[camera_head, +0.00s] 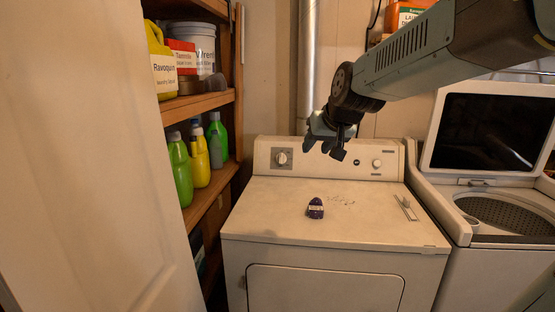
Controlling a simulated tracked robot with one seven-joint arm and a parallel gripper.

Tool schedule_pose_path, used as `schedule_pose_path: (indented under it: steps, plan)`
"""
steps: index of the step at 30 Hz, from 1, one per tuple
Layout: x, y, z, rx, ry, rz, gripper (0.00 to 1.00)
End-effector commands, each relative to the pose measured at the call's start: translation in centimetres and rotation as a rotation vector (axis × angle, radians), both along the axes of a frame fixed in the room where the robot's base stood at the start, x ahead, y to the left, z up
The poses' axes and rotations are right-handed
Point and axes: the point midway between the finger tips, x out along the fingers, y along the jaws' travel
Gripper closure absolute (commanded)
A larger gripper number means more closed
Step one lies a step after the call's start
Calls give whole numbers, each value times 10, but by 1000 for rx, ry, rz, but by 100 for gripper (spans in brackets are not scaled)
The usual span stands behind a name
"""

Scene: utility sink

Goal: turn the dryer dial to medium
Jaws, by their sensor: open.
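The white dryer (270,220) stands in the middle with a raised control panel at its back. A larger round dial (282,158) sits on a dark square plate at the panel's left. A smaller round knob (377,163) is at the panel's right, with a small dark button (357,162) beside it. The dial's markings are too small to read. My gripper (326,149) is open and empty, in front of or above the middle of the panel, to the right of the dial and apart from it. My arm reaches in from the upper right.
A small dark purple item (315,208) and a light fork-like utensil (405,207) lie on the dryer top. Shelves (198,105) with bottles stand at left, beside a pale door (80,180). An open-lidded washer (500,215) is at right. The dryer's top left is clear.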

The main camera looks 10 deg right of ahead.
Motion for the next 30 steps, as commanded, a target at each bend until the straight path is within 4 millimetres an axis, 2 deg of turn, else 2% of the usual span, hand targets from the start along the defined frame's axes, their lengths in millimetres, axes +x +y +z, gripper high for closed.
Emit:
schedule_pose_path:
  steps: [1,3,10,15,22,30]
  plan:
    - [23,1,1,6,-20,-5,57]
    - [53,2,5,15,-60,-16,57]
    - [150,3,10,28,-190,-60,57]
    - [219,2,3,19,-282,-101,57]
    - [305,-1,-16,-7,-404,-168,57]
    - [392,2,-55,-70,-545,-247,57]
